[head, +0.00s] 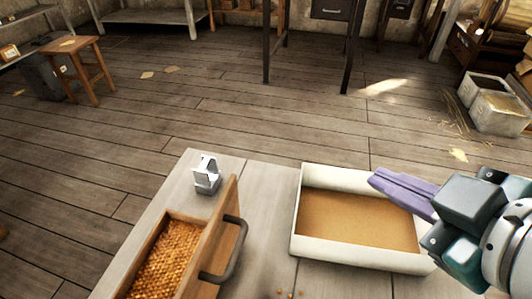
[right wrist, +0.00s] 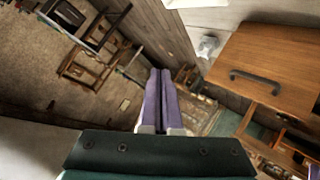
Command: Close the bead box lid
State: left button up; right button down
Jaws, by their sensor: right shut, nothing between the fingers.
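The bead box (head: 150,237) stands at the lower left of the table in the head view, filled with orange beads (head: 165,262). Its wooden lid (head: 213,232) is open, standing up steeply on the box's right side, with a dark handle (head: 238,250) facing right. The lid (right wrist: 275,50) and handle (right wrist: 255,85) also show at the right of the right wrist view. My right gripper (head: 374,182) has purple fingers, shut and empty, above the tray and well right of the lid. Its fingertips (right wrist: 160,72) touch nothing in the wrist view. My left gripper is not in view.
A cream tray (head: 297,215) with a brown floor lies right of the box, under my right gripper. A small metal bracket-like piece (head: 206,175) stands behind the box. A few loose beads (head: 290,294) lie at the front. Bare table separates lid and tray.

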notch_tip(320, 180, down, 7)
jog(key=w+a+n+t+y+b, duration=0.2)
jog(key=w+n+y+b, duration=0.15)
jog(key=n+b, duration=0.3)
pick_arm(q)
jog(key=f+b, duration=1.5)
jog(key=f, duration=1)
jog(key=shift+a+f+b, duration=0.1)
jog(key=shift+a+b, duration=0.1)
jog(key=shift+b, duration=0.15)
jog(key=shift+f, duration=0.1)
pick_arm(e)
jog(key=s+f+n+g+y, duration=0.6)
jog(key=s+f+n+y, duration=0.4)
jog(key=n+y, duration=0.45)
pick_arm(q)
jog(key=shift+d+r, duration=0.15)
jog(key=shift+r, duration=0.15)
pick_arm(e)
jog(key=w+a+r, duration=0.1)
jog(key=w+a, duration=0.1)
jog(key=a, duration=0.4)
jog(key=w+a+r+n+h, duration=0.1)
jog(key=w+a+r, duration=0.1)
jog(key=a, duration=0.4)
jog(key=shift+w+a+n+g, duration=0.25)
jog(key=shift+w+n+g, duration=0.05)
jog(key=shift+w, duration=0.05)
jog(key=shift+r, duration=0.1)
